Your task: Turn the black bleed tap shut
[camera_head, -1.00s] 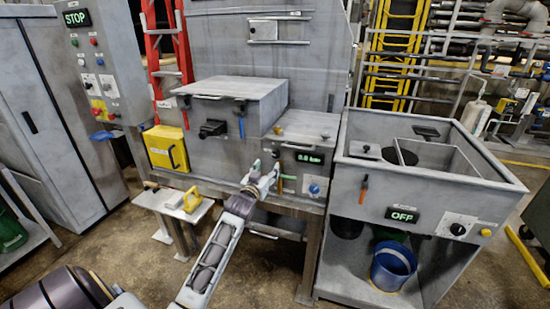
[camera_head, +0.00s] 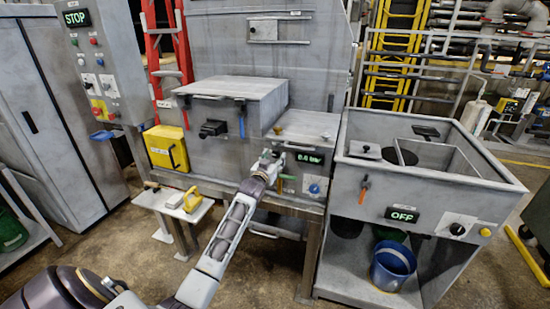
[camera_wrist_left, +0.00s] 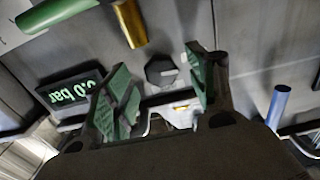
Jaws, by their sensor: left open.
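In the left wrist view a black many-sided knob (camera_wrist_left: 161,71), which looks like the bleed tap, sits on a grey panel. My left gripper (camera_wrist_left: 160,90) is open, with one green-padded finger on each side of the knob's line. The knob shows between the fingertips, and I cannot tell whether they touch it. In the head view my left gripper (camera_head: 270,158) is at the front of the small grey unit (camera_head: 307,127), just left of its green bar display (camera_head: 308,158). There the gripper hides the knob. My right gripper is not in view.
A green handle (camera_wrist_left: 58,14) and a brass-coloured cylinder (camera_wrist_left: 130,23) stick out close to the fingers. A blue lever (camera_wrist_left: 277,106) is off to the right. A sink-like bin unit (camera_head: 430,165) stands right of the panel, and a small bench (camera_head: 172,205) stands at left.

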